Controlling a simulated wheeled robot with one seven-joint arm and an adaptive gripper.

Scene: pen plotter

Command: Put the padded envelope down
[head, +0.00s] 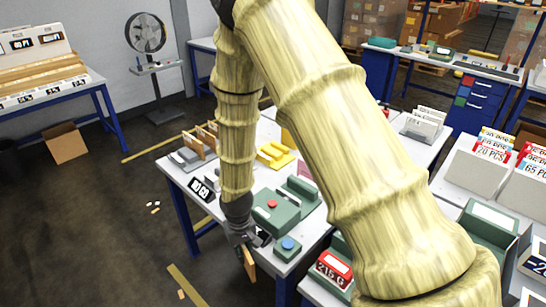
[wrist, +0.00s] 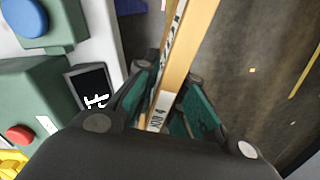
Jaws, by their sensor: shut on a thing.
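My gripper (head: 246,238) points down at the front edge of a white table (head: 262,178) with blue legs. It is shut on the padded envelope (head: 250,263), a thin tan-orange piece seen nearly edge-on and held upright. In the wrist view the envelope (wrist: 187,45) runs up between the teal-padded fingers of my gripper (wrist: 168,98), with a white printed label on its edge. It appears over the dark floor, just outside the table edge. Its lower end is not clearly visible.
Beside my gripper on the table stand green boxes with a red button (head: 272,203) and a blue button (head: 288,244). A NO GO sign (head: 201,188), upright cards (head: 205,138) and yellow pieces (head: 274,155) lie farther back. Open floor (head: 120,230) is at left.

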